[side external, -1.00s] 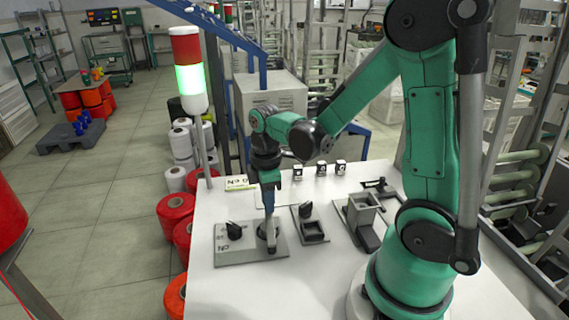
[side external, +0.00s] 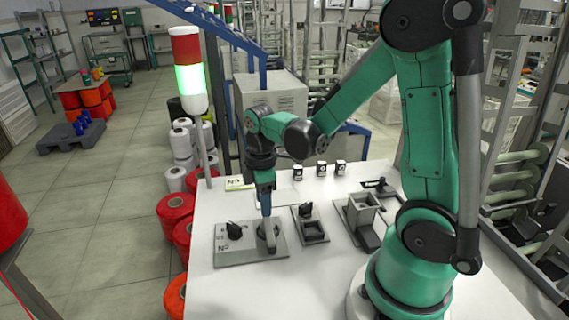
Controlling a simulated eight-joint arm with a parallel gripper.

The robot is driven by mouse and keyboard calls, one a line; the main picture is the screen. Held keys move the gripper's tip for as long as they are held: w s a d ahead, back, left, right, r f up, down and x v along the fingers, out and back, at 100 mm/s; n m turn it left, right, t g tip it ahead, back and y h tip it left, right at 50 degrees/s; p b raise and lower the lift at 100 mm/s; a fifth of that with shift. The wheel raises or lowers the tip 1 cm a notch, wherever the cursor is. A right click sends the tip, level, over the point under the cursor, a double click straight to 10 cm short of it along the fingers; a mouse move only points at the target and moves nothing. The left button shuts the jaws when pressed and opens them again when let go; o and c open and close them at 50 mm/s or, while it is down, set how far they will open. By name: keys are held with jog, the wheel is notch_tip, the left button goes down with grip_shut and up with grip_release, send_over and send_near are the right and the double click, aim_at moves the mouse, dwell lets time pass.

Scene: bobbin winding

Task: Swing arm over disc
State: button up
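A grey plate (side external: 225,256) lies on the white table and carries a black knob (side external: 236,230) on its left. A grey round disc (side external: 275,238) is on the plate's right part, partly hidden behind my gripper. A light grey swing arm (side external: 250,248) seems to lie at the disc's lower left; I cannot tell whether it overlaps the disc. My gripper (side external: 267,226) points down at the disc. Its fingertips are too small and dark to tell open from shut or touching from apart.
A grey tray fixture (side external: 312,232) and a taller box-like fixture (side external: 362,212) stand right of the plate. Several small black-and-white blocks (side external: 321,169) are at the back. A signal tower (side external: 190,75) glows green at the table's left. Red spools (side external: 176,208) stand beside the table.

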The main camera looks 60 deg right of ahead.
jog(key=shift+r, duration=3.5)
jog(key=s+a+r+m+t, duration=0.1)
jog(key=a+r+m+t, duration=0.1)
jog(key=a+m+t, duration=0.5)
jog(key=shift+s+r+m, duration=0.2)
jog(key=shift+s+m, duration=0.2)
jog(key=shift+m, duration=0.6)
